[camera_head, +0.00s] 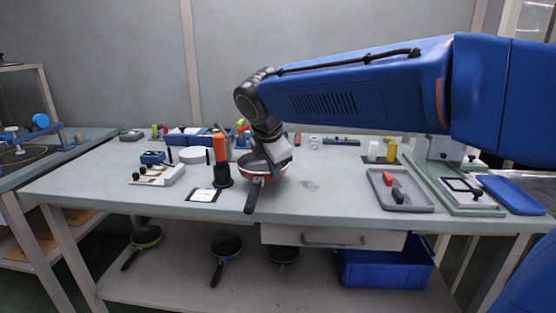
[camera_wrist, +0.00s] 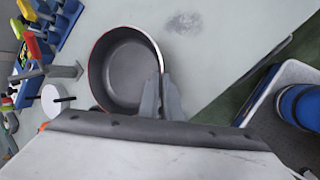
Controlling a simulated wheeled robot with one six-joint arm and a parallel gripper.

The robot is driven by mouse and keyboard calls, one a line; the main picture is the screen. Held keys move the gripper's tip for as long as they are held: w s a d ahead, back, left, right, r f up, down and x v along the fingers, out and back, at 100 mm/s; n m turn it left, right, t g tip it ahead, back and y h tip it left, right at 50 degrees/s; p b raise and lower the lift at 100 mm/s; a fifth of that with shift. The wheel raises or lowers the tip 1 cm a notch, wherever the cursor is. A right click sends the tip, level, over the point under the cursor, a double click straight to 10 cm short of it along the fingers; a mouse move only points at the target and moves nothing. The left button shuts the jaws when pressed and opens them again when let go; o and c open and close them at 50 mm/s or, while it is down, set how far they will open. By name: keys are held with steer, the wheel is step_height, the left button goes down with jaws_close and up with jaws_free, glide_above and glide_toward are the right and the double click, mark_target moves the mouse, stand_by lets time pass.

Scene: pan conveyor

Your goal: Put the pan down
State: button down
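The pan (camera_head: 254,168) has a red outside, a dark inside and a black handle that points to the front edge of the table. In the wrist view the pan (camera_wrist: 128,72) shows from above, its inside empty. My gripper (camera_head: 277,160) is at the pan's right side. In the wrist view my gripper (camera_wrist: 161,92) has its grey fingers on either side of the pan's rim, shut on it. The pan is over the front middle of the grey table (camera_head: 320,205). I cannot tell whether its base touches the tabletop.
A grey tray (camera_head: 402,203) is to the right; table between is clear. Several pans lie on the shelf below, near a blue crate (camera_head: 385,272).

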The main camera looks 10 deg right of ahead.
steer(key=w+d, duration=0.1)
steer(key=w, duration=0.3)
steer(key=w+d, duration=0.2)
steer(key=w, duration=0.2)
steer(key=w+d, duration=0.2)
steer(key=w, duration=0.2)
steer(key=shift+w, duration=0.35)
steer(key=shift+f, duration=1.75)
steer(key=c, duration=2)
jaws_free()
steer(key=shift+f, duration=0.1)
steer(key=v, duration=1.2)
